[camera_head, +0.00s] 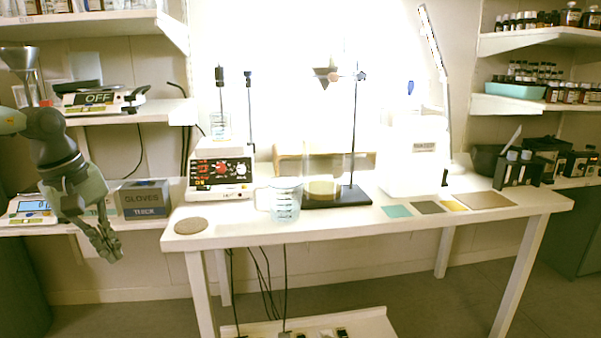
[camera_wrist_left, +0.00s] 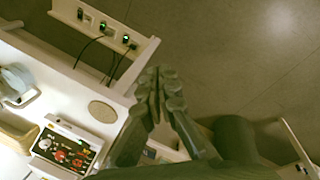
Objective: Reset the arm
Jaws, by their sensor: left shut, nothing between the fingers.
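My left arm comes in from the left of the head view. Its gripper (camera_head: 108,248) points down in front of the gap between the left side shelf and the white table (camera_head: 375,218). The left gripper is shut and empty, apart from any object. In the left wrist view its fingertips (camera_wrist_left: 160,78) meet, with the floor and the table's edge beyond them. My right gripper is in neither view.
A round cork mat (camera_head: 191,226) lies at the table's near left corner. A hotplate stirrer (camera_head: 221,172), a glass beaker (camera_head: 285,200) and a ring stand (camera_head: 352,150) stand on the table. A gloves box (camera_head: 146,199) sits behind the left gripper. The floor in front is free.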

